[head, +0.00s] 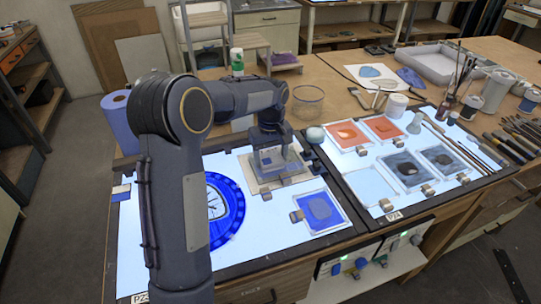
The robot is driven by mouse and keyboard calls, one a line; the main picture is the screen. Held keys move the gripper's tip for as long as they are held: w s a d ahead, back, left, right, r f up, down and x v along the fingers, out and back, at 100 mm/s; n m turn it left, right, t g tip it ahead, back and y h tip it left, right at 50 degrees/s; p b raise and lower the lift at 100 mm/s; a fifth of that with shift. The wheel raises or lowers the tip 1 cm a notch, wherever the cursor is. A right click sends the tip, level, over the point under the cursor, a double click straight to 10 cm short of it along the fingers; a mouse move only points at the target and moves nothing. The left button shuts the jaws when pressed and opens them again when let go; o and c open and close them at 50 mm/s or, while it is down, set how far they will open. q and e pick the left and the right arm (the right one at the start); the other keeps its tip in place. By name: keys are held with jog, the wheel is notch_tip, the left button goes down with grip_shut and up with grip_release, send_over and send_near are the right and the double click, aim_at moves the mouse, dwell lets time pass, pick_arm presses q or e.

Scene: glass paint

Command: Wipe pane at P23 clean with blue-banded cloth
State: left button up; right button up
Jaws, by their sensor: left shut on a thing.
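My left gripper (268,152) reaches over the left light table and points down at a pane in a beige surround (258,183). It is shut on a small pale cloth with blue on it (267,162), low over the pane; whether the cloth touches the glass I cannot tell. The pane's middle is mostly hidden by the gripper and cloth. The left light table (270,225) bears a label starting "P23" (140,297), partly covered by my arm. My right gripper is out of view.
A round blue glass piece (233,205) is half hidden by my arm. The P24 light table (372,188) holds several panes and brushes. A blue roll (120,122) stands behind at left.

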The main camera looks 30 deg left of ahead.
pick_arm(q)
jog(key=shift+f, duration=0.5)
dwell(0.8)
